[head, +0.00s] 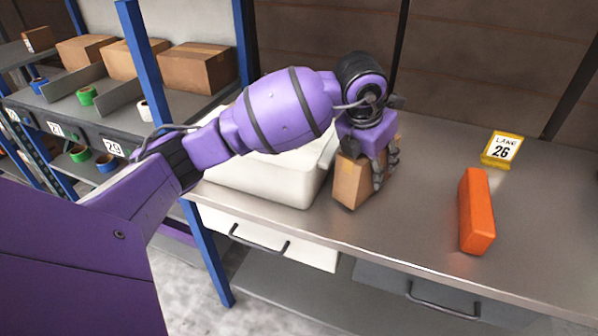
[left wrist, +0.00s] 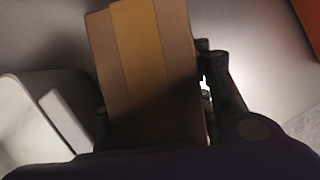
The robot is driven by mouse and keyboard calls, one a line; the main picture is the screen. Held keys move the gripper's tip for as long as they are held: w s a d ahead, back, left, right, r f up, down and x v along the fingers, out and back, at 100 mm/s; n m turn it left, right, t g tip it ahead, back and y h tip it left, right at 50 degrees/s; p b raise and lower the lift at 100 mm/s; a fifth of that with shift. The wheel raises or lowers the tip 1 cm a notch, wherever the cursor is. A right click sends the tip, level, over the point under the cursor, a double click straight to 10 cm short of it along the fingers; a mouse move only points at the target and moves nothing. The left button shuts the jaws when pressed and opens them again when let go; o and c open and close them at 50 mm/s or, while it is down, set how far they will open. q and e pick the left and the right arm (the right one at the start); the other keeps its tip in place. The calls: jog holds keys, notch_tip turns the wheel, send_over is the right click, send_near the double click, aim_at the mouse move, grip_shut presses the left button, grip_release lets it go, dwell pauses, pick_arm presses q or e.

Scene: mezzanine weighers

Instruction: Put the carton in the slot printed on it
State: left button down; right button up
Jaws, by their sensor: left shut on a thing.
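The brown carton (head: 348,182) is in my left gripper (head: 366,168), over the metal bench just right of a white bin. The gripper comes from above and its dark fingers are shut on the carton; the near finger shows on its right side. The carton is slightly tilted, and I cannot tell whether its bottom touches the bench. In the left wrist view the carton (left wrist: 150,70) shows a lighter tape band. No print on it is readable. Shelf slots at the left carry number labels, including 20 (head: 113,148) and 21 (head: 55,129). My right gripper is not in view.
The white bin (head: 262,182) stands left of the carton. An orange block (head: 476,212) and a yellow lane 26 sign (head: 501,149) stand on the bench (head: 425,215) at the right. Blue posts (head: 142,58) frame the shelving, which holds several boxes and tape rolls.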

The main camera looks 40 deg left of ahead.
pick_arm(q)
jog(key=shift+f, duration=0.35)
jog(key=shift+f, duration=0.15)
jog(key=c, duration=0.9)
grip_release()
